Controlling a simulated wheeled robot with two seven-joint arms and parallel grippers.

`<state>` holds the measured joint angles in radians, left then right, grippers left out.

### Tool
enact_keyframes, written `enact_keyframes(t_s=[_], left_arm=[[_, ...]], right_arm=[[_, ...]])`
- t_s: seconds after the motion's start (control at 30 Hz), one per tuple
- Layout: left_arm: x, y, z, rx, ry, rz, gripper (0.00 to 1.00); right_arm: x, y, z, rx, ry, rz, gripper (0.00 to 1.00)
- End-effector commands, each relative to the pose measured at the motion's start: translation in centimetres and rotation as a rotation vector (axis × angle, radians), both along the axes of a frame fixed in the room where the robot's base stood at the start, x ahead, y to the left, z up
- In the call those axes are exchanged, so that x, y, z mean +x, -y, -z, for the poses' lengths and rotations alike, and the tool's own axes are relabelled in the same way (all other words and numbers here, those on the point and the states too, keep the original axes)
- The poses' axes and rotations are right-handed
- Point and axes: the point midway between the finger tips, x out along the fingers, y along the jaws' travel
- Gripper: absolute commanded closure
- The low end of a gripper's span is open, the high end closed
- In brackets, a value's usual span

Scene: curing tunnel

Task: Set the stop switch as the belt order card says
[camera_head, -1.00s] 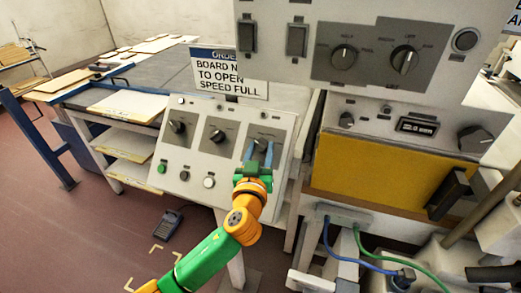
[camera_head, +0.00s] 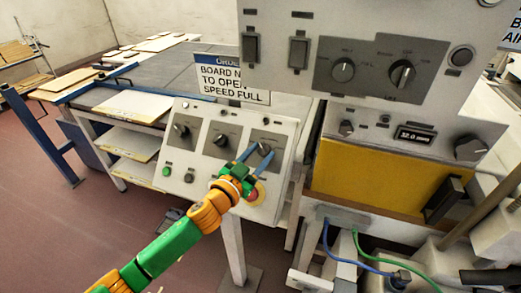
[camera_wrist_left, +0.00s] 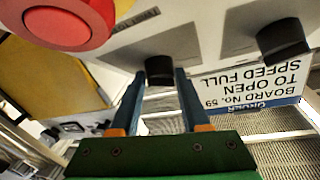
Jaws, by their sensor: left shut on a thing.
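The order card (camera_head: 232,82) stands behind the sloped panel (camera_head: 200,180). It reads "BOARD No. 59 TO OPEN, SPEED FULL" upside down in the left wrist view (camera_wrist_left: 265,68). The panel has three dark knobs on grey plates: left (camera_head: 181,129), middle (camera_head: 220,139) and right (camera_head: 265,149). My left gripper (camera_head: 254,154) is shut on the right knob, with blue fingers on both its sides; this shows in the left wrist view (camera_wrist_left: 161,80). The knob's markings are too small to read. My right gripper is out of view.
A red button (camera_head: 257,192) sits below the right knob, close to my left gripper. Green (camera_head: 166,171) and dark buttons are at the lower left. An upper cabinet (camera_head: 345,25) with more knobs overhangs on the right; a display (camera_head: 415,135) below it reads about 32.0 mm.

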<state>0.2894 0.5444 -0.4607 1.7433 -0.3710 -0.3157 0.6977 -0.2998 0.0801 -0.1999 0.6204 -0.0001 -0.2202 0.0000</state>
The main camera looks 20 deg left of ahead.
Motion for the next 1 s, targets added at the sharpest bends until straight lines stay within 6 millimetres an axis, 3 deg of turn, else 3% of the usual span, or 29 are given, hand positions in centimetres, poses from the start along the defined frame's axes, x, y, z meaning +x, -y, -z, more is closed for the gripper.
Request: enact_keyframes(t_s=[0.4,1.0], left_arm=[[0.2,-0.4,-0.4,0.154,0.006,0.148,1.00],[0.2,-0.4,-0.2,0.183,0.009,0.180,1.00]], right_arm=[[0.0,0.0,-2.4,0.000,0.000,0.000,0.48],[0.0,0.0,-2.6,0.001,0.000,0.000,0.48]])
